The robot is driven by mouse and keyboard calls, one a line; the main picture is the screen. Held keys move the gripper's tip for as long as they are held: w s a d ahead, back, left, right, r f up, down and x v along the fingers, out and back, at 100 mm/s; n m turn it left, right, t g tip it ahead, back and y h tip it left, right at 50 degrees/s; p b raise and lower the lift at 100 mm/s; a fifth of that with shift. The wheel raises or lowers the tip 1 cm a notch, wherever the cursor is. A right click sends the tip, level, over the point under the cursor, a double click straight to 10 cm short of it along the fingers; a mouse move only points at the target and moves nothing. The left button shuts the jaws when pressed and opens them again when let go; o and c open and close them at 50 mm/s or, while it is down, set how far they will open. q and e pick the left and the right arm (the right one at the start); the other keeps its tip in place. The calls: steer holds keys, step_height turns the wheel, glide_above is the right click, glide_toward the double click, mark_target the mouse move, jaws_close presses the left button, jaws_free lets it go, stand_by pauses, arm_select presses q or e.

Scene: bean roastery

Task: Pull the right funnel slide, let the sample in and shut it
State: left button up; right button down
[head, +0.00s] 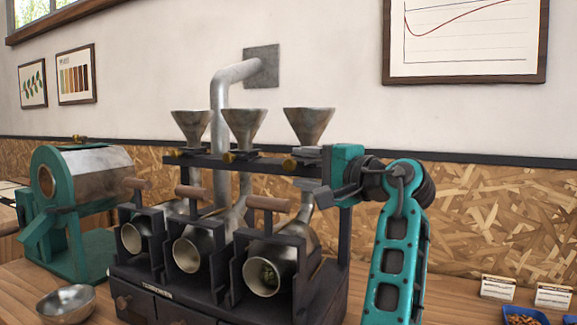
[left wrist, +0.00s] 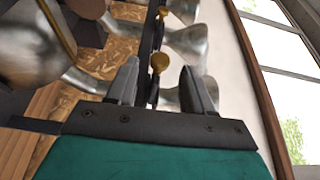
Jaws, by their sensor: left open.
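The right funnel (head: 309,124) stands at the right end of the dark rack, with its slide (head: 307,154) just below it. The slide's brass knob (head: 290,164) points out to the front. My left gripper (head: 325,182) is beside the right end of the rack, close to this slide. In the left wrist view its two fingers (left wrist: 160,68) are apart, and a brass knob (left wrist: 159,62) shows in line with the gap between them. I cannot tell whether a finger touches it. My right gripper is not in view.
Two more funnels (head: 191,128) (head: 244,128) stand to the left on the same rack. Wooden handles (head: 267,203) stick up above the drums. A teal roaster (head: 85,190) and a metal bowl (head: 65,304) are at left.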

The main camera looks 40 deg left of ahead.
arm_select(q)
steer(key=d, duration=0.6)
steer(key=shift+s+d, duration=0.25)
steer(key=shift+s, duration=0.05)
stand_by(1.0)
